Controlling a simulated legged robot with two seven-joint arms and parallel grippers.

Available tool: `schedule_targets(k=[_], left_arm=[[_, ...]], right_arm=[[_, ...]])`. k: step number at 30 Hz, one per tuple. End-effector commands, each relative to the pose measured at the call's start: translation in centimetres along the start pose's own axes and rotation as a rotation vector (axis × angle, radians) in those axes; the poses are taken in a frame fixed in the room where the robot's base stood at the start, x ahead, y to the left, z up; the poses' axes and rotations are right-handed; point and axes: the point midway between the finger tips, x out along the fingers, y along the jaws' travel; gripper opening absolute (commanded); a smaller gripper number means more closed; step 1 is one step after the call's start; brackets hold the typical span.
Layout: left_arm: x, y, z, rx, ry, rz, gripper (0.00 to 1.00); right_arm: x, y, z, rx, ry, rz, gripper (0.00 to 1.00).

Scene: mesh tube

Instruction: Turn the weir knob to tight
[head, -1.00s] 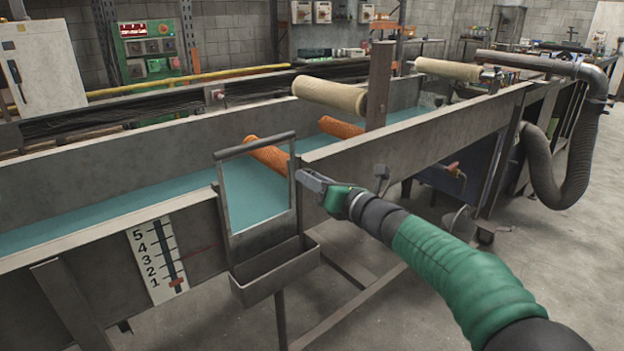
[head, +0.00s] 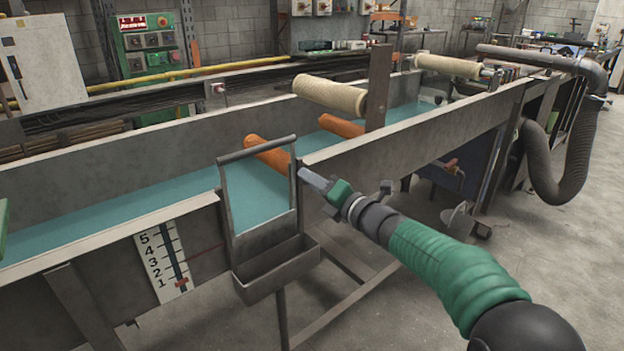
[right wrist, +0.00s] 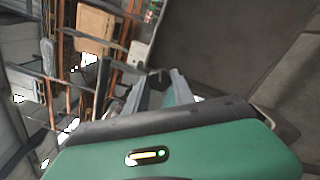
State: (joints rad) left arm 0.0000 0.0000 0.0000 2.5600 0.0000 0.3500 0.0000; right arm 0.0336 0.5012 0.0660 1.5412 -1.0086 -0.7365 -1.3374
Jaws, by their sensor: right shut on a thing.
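The weir (head: 227,200) is an upright metal frame with a top bar, set in the near wall of the water channel. My right gripper (head: 304,175) is at the upper part of its right upright, fingers close together and pointing left. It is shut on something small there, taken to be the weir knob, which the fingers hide. In the right wrist view the grey fingers (right wrist: 168,88) converge beyond the green gripper body, and the knob cannot be made out. Only a sliver of green, perhaps my left arm, shows at the left edge; no left fingers show.
A metal trough (head: 275,277) hangs below the weir. A numbered scale (head: 165,262) with a red marker near 1 is on the wall to its left. A post (head: 379,85) rises behind my gripper.

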Motion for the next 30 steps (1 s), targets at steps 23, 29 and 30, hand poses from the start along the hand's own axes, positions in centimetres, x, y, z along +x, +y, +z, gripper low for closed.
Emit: schedule_targets(k=[23, 29, 30], left_arm=[[-0.09, 0.0, -0.02, 0.0, 0.0, 0.0, 0.36], [-0.16, 0.0, -0.04, 0.0, 0.0, 0.0, 0.36], [-0.23, 0.0, -0.05, 0.0, 0.0, 0.0, 0.36]], right_arm=[[-0.06, -0.14, 0.02, 0.015, -0.001, -0.003, 0.52], [-0.31, -0.06, 0.05, 0.015, -0.001, -0.003, 0.52], [-0.66, -0.03, 0.08, 0.015, -0.001, -0.003, 0.52]])
